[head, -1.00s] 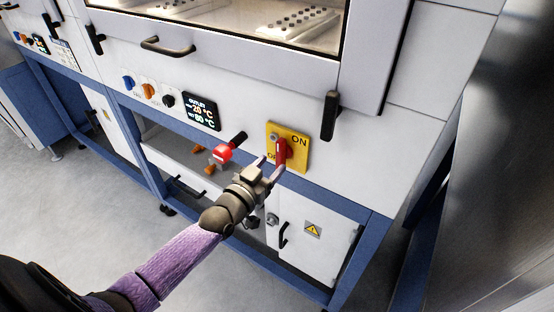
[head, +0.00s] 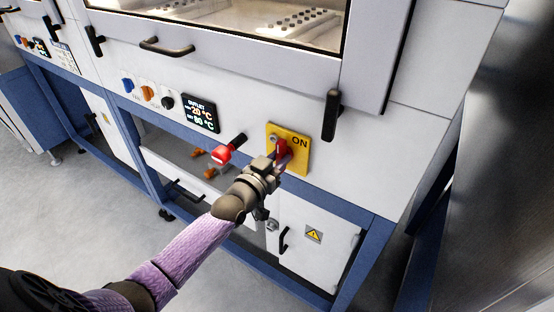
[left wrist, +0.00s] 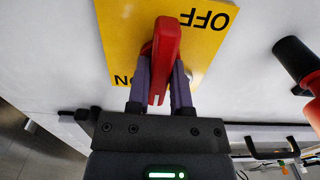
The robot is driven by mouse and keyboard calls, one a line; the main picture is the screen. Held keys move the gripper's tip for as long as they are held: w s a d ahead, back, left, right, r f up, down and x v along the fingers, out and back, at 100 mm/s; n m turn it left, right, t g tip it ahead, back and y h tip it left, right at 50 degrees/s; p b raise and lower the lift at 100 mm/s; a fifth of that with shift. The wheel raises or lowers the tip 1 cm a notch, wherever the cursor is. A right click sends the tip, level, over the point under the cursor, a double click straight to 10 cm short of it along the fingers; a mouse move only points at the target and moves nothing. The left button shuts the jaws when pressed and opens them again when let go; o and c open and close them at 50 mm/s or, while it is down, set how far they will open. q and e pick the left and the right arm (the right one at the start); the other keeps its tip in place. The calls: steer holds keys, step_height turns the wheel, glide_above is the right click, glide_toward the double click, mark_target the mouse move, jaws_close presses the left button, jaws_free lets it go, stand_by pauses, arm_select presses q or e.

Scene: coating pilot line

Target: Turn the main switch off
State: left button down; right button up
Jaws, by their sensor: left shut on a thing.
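The main switch is a red lever (head: 281,149) on a yellow plate (head: 302,160), set in the white front of the machine. The plate reads ON at its upper right in the head view. The OFF marking is hidden by my gripper there but shows upside down in the left wrist view. My left gripper (head: 280,163) is at the plate. In the left wrist view its two fingers (left wrist: 160,85) stand on either side of the red lever (left wrist: 166,50) and are shut on it. My right gripper is not in view.
A red-tipped black handle (head: 229,150) sticks out just left of the plate. Small knobs (head: 148,92) and a temperature display (head: 201,113) are further left. A black door handle (head: 331,115) is above right. A cabinet door with a warning sign (head: 313,234) is below.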

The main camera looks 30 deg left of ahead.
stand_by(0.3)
arm_select(q)
steer(key=n, duration=0.9)
steer(key=n+b, duration=0.1)
steer(key=n, duration=0.3)
steer(key=shift+f, duration=0.15)
steer(key=n, duration=0.3)
steer(key=c, duration=0.9)
jaws_free()
steer(key=shift+n, duration=0.8)
steer(key=shift+c, duration=0.2)
steer(key=o, duration=0.5)
steer(key=shift+s, duration=0.1)
